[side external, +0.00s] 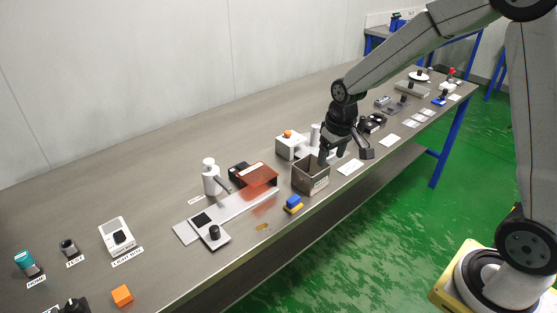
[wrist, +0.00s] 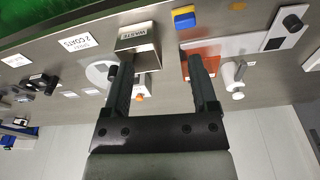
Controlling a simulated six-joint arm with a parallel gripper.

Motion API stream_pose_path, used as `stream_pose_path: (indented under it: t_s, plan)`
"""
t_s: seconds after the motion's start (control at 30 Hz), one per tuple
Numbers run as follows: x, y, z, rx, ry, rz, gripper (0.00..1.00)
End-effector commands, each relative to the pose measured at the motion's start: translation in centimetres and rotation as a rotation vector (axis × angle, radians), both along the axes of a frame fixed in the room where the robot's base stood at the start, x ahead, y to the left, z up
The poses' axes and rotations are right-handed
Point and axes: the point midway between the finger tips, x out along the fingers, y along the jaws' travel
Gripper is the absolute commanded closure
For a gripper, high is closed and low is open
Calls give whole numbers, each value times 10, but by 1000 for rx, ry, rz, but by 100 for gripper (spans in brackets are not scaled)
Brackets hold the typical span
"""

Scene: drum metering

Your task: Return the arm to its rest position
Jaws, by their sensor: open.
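My gripper (side external: 343,157) hangs over the bench just behind and to the right of the grey waste bin (side external: 311,178) in the side view. In the wrist view my gripper (wrist: 161,66) has its two fingers spread wide apart with nothing held between them. The bin (wrist: 138,36), labelled WASTE, shows beyond the left fingertip. My arm reaches in from the upper right of the side view. I cannot tell the exact height of the fingertips above the bench.

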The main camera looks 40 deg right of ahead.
Motion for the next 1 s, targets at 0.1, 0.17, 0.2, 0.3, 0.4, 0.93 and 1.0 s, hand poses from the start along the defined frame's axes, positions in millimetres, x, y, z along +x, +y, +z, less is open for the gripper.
stream_pose_path:
  t_s: [0.1,0.17,0.2,0.3,0.4,0.93,1.0]
  plan:
    - [-29,16,0,-2,-20,25,25]
    - [-43,23,0,-1,-30,37,25]
    - [-52,28,-1,-2,-37,45,25]
    - [-76,37,-3,-2,-54,64,25]
    - [-98,45,-6,-2,-67,80,25]
    - [-132,55,-12,-1,-89,103,25]
    - [-132,55,-12,-1,-89,103,25]
